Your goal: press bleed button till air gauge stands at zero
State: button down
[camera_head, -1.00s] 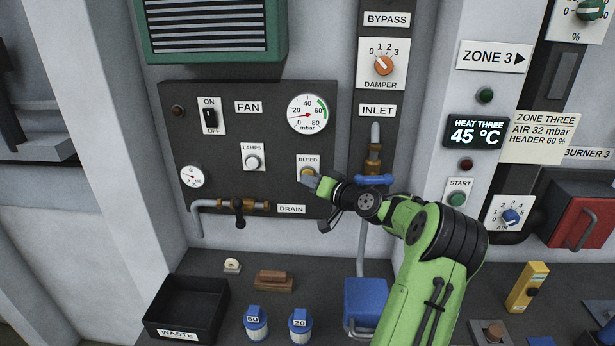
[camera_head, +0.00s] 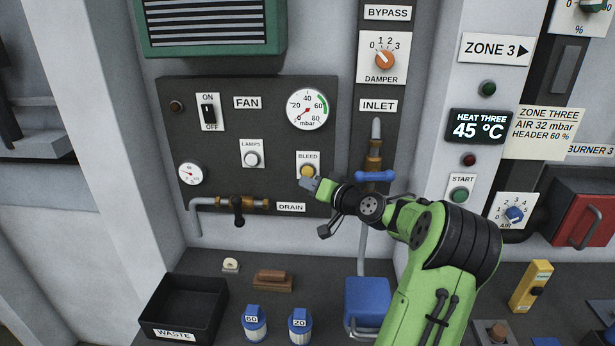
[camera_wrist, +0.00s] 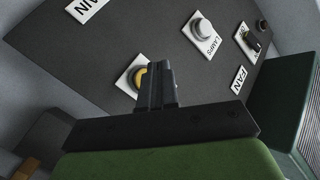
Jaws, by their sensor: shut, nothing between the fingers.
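The yellow bleed button (camera_head: 308,170) sits on a white plate marked BLEED on the dark fan panel. The round air gauge (camera_head: 307,110), marked in mbar, is above it. Its red needle points down and left, at or close to the 0 mark. My gripper (camera_head: 306,184) is shut and empty, its tips just below and in front of the button. In the wrist view the shut fingers (camera_wrist: 156,75) partly cover the yellow button (camera_wrist: 139,78). I cannot tell whether they touch it.
The lamps button (camera_head: 252,159) and fan switch (camera_head: 209,113) are to the left on the panel. A blue-handled inlet valve (camera_head: 375,176) is close on the right, beside my wrist. The drain pipe (camera_head: 215,203) runs below. A black waste bin (camera_head: 184,325) stands on the bench.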

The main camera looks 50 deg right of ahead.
jog(key=s+a+b, duration=0.1)
jog(key=s+a, duration=0.1)
jog(key=shift+s+a+b, duration=0.15)
jog(key=shift+a+b, duration=0.2)
jog(key=shift+a, duration=0.05)
dwell(0.6)
jog(key=w+a+f+n+g+y, duration=0.1)
jog(key=a+f+n+g, duration=0.15)
jog(key=a, duration=0.95)
jog(key=a+f+n+g+y, duration=0.15)
jog(key=a+n+g, duration=0.25)
jog(key=a, duration=0.7)
jog(key=s+a+g, duration=0.1)
jog(key=s+a, duration=0.2)
jog(key=s, duration=0.4)
jog(key=s+a+f+n+g, duration=0.1)
jog(key=s+a, duration=0.3)
jog(key=s, duration=0.4)
jog(key=s+a+n+g, duration=0.1)
jog(key=s+a+g, duration=0.1)
jog(key=s+a, duration=0.2)
jog(key=s, duration=0.3)
jog(key=shift+s+a+f+h, duration=0.2)
jog(key=shift+s+h, duration=0.15)
